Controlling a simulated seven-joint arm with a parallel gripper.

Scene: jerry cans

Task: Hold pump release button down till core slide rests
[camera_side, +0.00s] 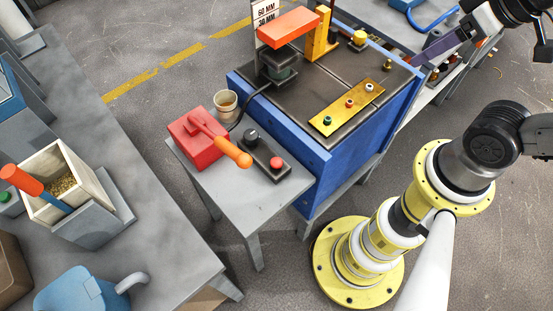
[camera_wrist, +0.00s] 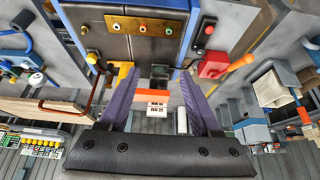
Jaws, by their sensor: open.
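A red button (camera_side: 277,163) and a black knob (camera_side: 251,136) sit on a small dark box on the grey side table, beside a red pump (camera_side: 200,136) with an orange handle (camera_side: 233,150). The red button also shows in the wrist view (camera_wrist: 209,30). An orange block (camera_side: 289,27), seemingly the core slide, stands over a dark round part on the blue bench, in front of a scale sign. My gripper (camera_wrist: 161,84) is open, its purple fingers wide apart, with nothing between their tips. In the side view one purple finger (camera_side: 440,49) shows at upper right, away from the red button.
The blue bench (camera_side: 340,165) carries a brass plate (camera_side: 347,108) with three buttons, a yellow bracket (camera_side: 322,35) and small brass fittings. A cup (camera_side: 226,103) and a black hose are behind the pump. The side table's front (camera_side: 243,198) is bare.

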